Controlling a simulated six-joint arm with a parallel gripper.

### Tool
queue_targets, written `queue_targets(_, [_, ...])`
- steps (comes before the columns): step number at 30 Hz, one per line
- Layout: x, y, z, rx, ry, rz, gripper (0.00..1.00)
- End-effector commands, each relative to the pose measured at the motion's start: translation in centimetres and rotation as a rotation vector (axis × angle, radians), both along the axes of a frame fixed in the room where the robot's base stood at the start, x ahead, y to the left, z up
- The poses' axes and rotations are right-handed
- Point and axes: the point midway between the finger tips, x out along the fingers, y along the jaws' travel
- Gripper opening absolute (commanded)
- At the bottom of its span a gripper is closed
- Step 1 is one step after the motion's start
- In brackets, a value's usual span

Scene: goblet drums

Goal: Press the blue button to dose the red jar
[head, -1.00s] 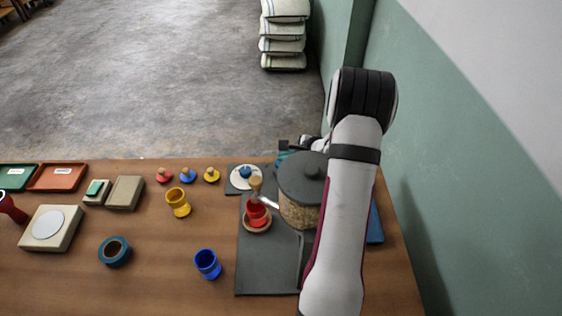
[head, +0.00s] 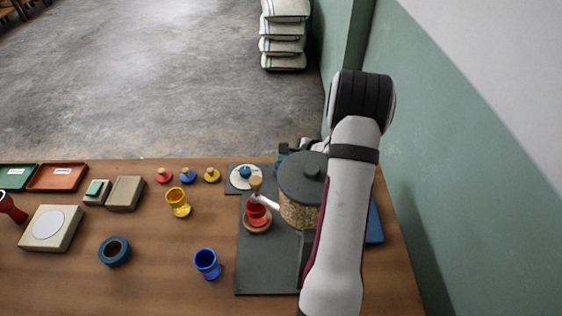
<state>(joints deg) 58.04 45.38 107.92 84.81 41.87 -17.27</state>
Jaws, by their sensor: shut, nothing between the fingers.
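The blue button (head: 245,171) sits on a white round plate at the back left of the dark grey dosing base (head: 262,275). The red jar (head: 257,214) stands upright on a round wooden rest, beneath the spout of the dispenser (head: 300,208), which has a dark lid and grain-like contents. My gripper (head: 283,151) is partly seen behind the dispenser, to the right of the blue button and apart from it. It is shut and holds nothing visible. My arm hides the right part of the base.
A yellow jar (head: 178,203) and a blue jar (head: 207,264) stand left of the base. Several small knobbed lids (head: 188,175) line the back edge. A blue ring (head: 114,251), a scale (head: 50,229) and trays (head: 57,177) lie further left. A green wall stands right.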

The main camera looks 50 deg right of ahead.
Motion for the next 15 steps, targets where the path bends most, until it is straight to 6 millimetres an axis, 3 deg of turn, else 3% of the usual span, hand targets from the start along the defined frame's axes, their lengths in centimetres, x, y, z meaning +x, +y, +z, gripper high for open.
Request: queue_targets(15, [-0.02, 0.02, -0.69, 0.0, 0.001, 0.0, 0.0])
